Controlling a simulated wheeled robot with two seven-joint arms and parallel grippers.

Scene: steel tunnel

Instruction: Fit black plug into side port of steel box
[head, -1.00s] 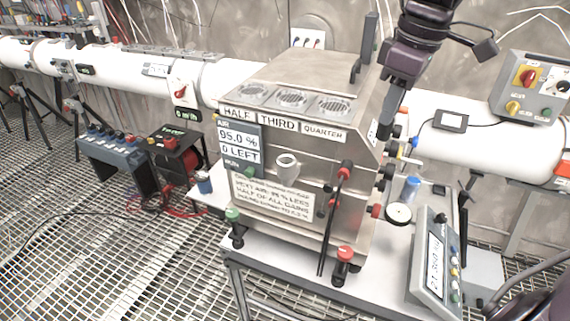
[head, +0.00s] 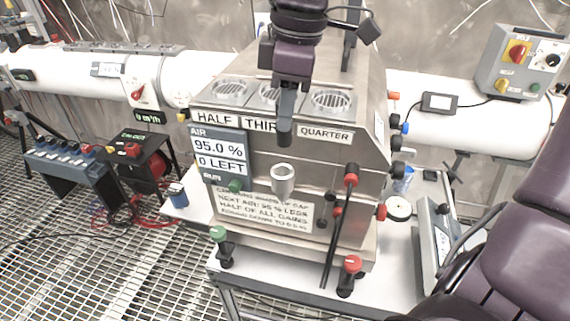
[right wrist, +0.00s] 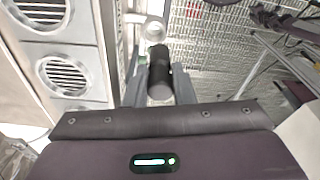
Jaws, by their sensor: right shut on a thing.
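The steel box (head: 345,180) stands on a white table, with HALF, THIRD and QUARTER labels under its round top vents. Its right side carries several black, blue and red fittings (head: 396,145); I cannot tell which is an open port. My right gripper (head: 285,138) points down before the upper front face, covering part of the THIRD label. In the right wrist view its fingers (right wrist: 160,88) are shut on a black cylindrical plug (right wrist: 160,72). A metal cup (head: 283,178) on the box front lies below the gripper; the plug looks apart from it. My left gripper is not in view.
A red-topped black rod (head: 335,225) stands before the box front. Red (head: 352,264) and green (head: 218,234) knobs mark the front corners. A round white dish (head: 398,208) and a console (head: 432,245) stand at right. My purple arm link fills the lower right.

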